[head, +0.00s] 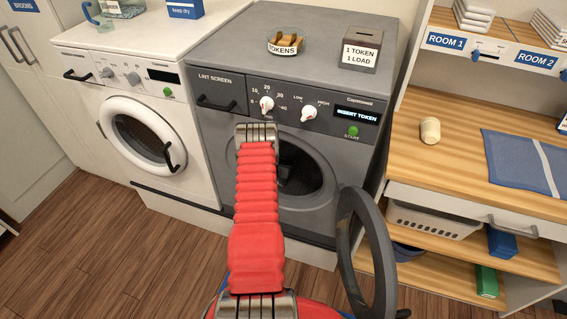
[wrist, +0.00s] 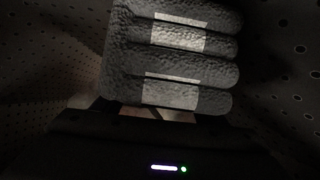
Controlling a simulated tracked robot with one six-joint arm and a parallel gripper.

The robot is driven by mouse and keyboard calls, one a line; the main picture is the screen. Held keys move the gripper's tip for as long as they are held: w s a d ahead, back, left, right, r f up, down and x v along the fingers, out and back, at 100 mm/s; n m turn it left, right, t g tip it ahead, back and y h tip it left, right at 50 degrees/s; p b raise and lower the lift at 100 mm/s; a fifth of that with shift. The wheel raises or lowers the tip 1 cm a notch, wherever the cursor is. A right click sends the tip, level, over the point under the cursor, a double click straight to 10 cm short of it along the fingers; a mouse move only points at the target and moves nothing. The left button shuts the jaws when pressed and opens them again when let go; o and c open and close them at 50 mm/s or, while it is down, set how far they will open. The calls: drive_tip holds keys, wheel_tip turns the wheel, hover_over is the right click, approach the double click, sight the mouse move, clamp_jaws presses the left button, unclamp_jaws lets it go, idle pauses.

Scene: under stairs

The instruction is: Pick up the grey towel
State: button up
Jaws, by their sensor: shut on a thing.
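The grey towel (wrist: 175,60) fills the upper middle of the wrist view, inside a dark perforated drum. It is folded in several thick rounded layers, with pale grey bands across it. My gripper (wrist: 152,113) is at the towel's lower edge and shut on it; the towel hides most of the fingertips. In the head view my red arm reaches into the round opening of the grey dryer (head: 222,137). There the gripper and towel cannot be made out in the dark.
The dryer's round door (head: 367,255) stands open at the right of the opening. The drum wall (wrist: 285,60) surrounds the towel. A white washer (head: 100,65) is at the left.

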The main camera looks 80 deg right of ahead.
sight(283, 158)
drive_tip(key=shift+r, duration=4.75)
drive_tip(key=o, duration=0.7)
drive_tip(key=c, duration=1)
